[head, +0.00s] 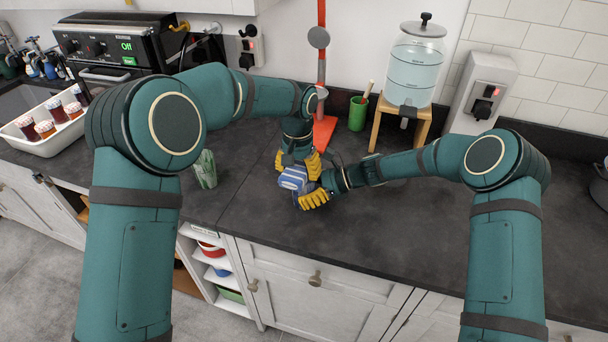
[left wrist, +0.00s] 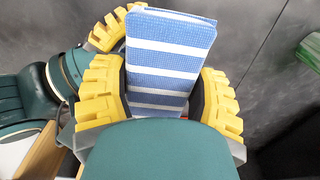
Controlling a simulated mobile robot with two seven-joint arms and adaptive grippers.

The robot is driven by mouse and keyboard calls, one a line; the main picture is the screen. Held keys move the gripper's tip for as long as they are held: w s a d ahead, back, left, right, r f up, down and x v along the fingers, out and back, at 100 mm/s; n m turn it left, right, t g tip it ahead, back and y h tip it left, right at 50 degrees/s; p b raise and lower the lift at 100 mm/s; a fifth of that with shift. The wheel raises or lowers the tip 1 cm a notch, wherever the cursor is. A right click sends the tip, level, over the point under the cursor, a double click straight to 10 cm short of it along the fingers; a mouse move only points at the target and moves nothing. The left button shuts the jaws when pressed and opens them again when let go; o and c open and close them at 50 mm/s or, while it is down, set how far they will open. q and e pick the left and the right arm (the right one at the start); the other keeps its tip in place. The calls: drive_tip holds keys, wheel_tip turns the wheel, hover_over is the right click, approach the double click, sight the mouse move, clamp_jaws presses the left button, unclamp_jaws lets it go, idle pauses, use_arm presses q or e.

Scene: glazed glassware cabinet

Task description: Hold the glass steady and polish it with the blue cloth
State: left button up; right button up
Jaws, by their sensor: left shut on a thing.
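The blue cloth (head: 292,178), with white stripes, is between the yellow fingers of my left gripper (head: 297,165), which points down over the counter. In the left wrist view the cloth (left wrist: 168,55) stands out flat between the two fingers of my left gripper (left wrist: 163,95), shut on it. My right gripper (head: 314,197) is close beside the cloth, its yellow fingers partly hidden. I cannot tell whether it is open or shut, or whether it touches the cloth. One yellow finger of it (left wrist: 108,30) shows behind the cloth in the left wrist view. I cannot make out a glass between the grippers.
A pale green upright object (head: 205,169) stands on the dark counter (head: 245,205) to the left. A red stand (head: 322,132), a green cup (head: 357,113) and a water dispenser (head: 414,65) on a wooden stool are behind. A white tray of jars (head: 40,141) is far left.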

use_arm(q)
drive_tip(key=shift+d, duration=2)
drive_tip(key=shift+a, duration=0.15)
